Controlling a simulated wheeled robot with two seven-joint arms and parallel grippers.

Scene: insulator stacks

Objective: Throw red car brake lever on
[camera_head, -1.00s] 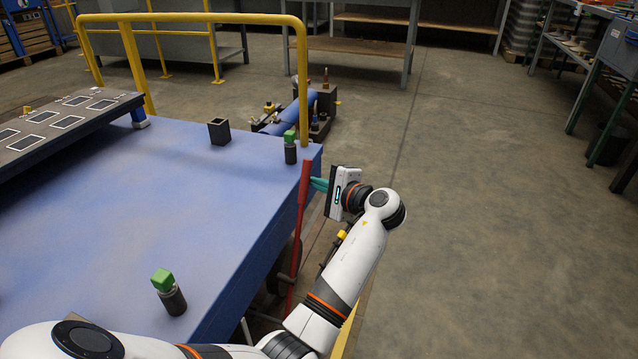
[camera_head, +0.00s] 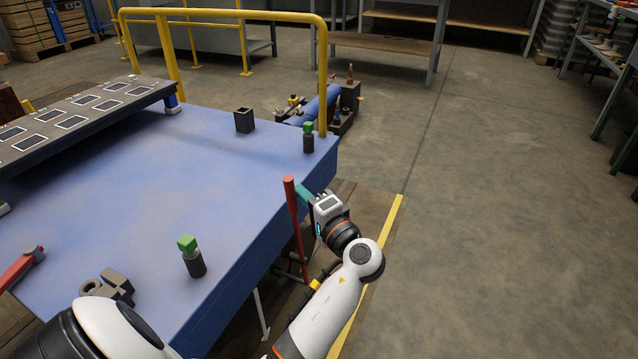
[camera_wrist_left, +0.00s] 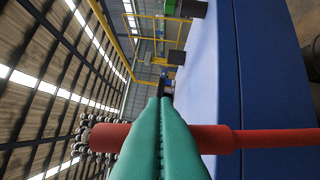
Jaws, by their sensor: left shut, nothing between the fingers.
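The red brake lever (camera_head: 293,215) stands beside the right side of the blue car (camera_head: 225,215), its top tilted slightly to the left. It also crosses the left wrist view as a thick red grip with a thinner rod (camera_wrist_left: 270,138). My left gripper (camera_head: 303,193) is just right of the lever's upper part, its teal fingers pointing at it. In the left wrist view the fingers (camera_wrist_left: 161,115) are pressed together in front of the lever, with nothing between them. Whether they touch the lever cannot be told. My right gripper is out of view.
Dark posts with green tops (camera_head: 192,257) and an open black box (camera_head: 244,121) stand on the deck. A grey panel (camera_head: 85,118) lies at the left. A yellow rail (camera_head: 322,75) rises at the far end. Open floor (camera_head: 500,200) lies to the right.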

